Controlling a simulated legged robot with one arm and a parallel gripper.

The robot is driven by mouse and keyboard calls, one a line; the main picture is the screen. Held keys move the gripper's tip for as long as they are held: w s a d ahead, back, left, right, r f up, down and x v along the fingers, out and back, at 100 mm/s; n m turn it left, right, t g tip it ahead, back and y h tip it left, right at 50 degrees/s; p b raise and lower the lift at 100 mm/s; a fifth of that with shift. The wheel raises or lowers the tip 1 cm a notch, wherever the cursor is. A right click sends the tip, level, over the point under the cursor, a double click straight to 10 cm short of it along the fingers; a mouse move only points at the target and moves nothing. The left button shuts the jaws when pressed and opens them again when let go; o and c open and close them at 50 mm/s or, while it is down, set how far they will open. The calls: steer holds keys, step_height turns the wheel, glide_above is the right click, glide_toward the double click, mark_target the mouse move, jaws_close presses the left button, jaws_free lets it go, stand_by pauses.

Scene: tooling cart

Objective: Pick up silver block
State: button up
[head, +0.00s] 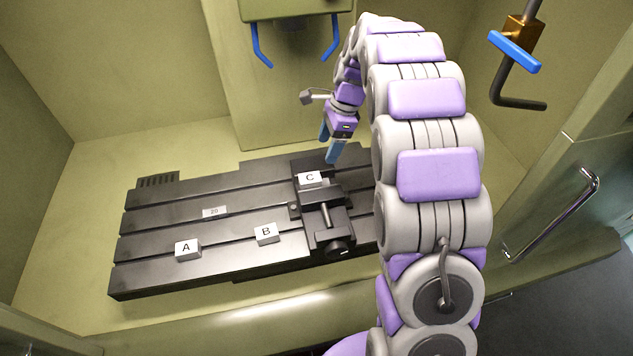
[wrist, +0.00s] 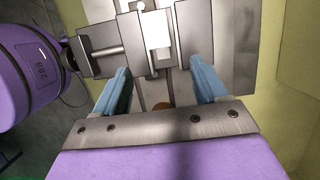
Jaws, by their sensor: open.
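A small silver-white block labelled C (head: 310,179) sits at the dark vise (head: 326,222) on the right part of the slotted table. It also shows as a pale block (wrist: 157,30) in the wrist view, ahead of my fingers. Similar blocks labelled A (head: 187,249) and B (head: 266,233) lie on the table to the left of the vise. My gripper (head: 328,148) is above and just behind block C, pointing down. Its two blue fingers are spread apart with nothing between them (wrist: 160,68) in the wrist view. The fingers appear apart from the block.
Blue handles (head: 262,47) hang from the machine head behind. A hooked spindle with a blue lever (head: 515,52) stands at upper right.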

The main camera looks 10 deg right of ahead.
glide_above(308, 177)
steer(key=f, duration=0.3)
steer(key=f+b, duration=0.1)
steer(key=f, duration=0.1)
steer(key=shift+d, duration=0.35)
steer(key=d+f, duration=0.1)
steer(key=f, duration=0.1)
steer(key=d+f+b, duration=0.1)
steer(key=f, duration=0.1)
steer(key=shift+s+d, duration=0.1)
steer(key=shift+s, duration=0.05)
steer(key=a, duration=0.1)
steer(key=a+f, duration=0.1)
steer(key=shift+a+f+b, duration=0.2)
steer(key=shift+a+b, duration=0.1)
steer(key=shift+a, duration=0.25)
steer(key=shift+d, duration=0.1)
steer(key=shift+c, duration=1.2)
steer(key=shift+d, duration=0.6)
steer(key=shift+c, duration=1.4)
steer(key=shift+d, duration=0.25)
steer(key=c, duration=0.3)
steer(key=shift+a, duration=0.65)
jaws_close()
